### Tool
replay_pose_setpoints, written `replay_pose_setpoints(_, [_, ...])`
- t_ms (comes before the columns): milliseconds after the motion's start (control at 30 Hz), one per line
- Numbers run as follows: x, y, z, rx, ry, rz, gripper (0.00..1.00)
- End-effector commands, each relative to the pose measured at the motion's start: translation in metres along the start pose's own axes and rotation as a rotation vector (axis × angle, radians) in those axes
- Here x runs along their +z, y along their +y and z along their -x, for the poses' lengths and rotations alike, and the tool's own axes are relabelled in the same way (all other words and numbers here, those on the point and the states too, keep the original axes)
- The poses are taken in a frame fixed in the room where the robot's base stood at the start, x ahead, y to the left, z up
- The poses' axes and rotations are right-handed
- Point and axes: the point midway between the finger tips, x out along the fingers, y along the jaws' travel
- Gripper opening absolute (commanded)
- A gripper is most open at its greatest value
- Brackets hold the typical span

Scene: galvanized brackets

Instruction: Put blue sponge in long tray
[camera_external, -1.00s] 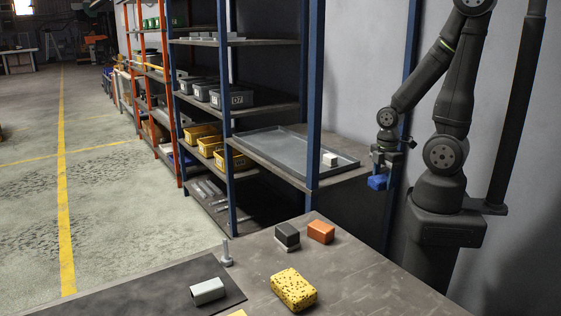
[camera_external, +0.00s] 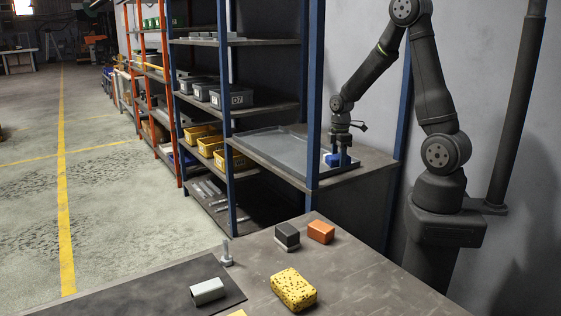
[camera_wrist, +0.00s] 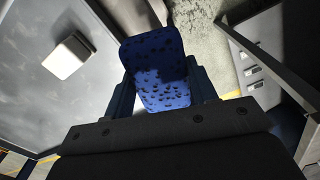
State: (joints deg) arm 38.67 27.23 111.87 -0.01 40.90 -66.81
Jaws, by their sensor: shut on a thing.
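The blue sponge (camera_external: 332,161) is held in my gripper (camera_external: 338,151) at the right end of the long grey tray (camera_external: 275,146) on the shelf. In the wrist view the sponge (camera_wrist: 157,65), blue with dark pits, sits between the two fingers (camera_wrist: 162,92), which are shut on it. The tray's grey floor (camera_wrist: 35,100) shows to the left of the sponge there. A small whitish block (camera_wrist: 68,55) lies on the tray, left of and apart from the sponge in that view. The gap beneath the sponge cannot be judged.
A blue shelf post (camera_external: 314,100) stands close to my gripper. Yellow bins (camera_external: 205,140) sit on the shelf beyond. On the front table lie a yellow sponge (camera_external: 293,290), an orange block (camera_external: 321,231), a dark block (camera_external: 287,235) and a metal bracket (camera_external: 207,291).

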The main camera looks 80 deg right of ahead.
Motion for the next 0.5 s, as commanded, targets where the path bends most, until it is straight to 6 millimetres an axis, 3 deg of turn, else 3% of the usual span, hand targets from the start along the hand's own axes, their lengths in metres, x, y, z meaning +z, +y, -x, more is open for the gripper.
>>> replay_pose_setpoints(33, [-0.004, 0.023, -0.001, 0.001, 0.000, 0.003, 0.30])
replay_pose_setpoints(267, [-0.005, 0.112, 0.007, 0.001, 0.000, 0.050, 0.30])
replay_pose_setpoints(500, [0.017, 0.201, 0.022, 0.002, 0.000, 0.135, 0.30])
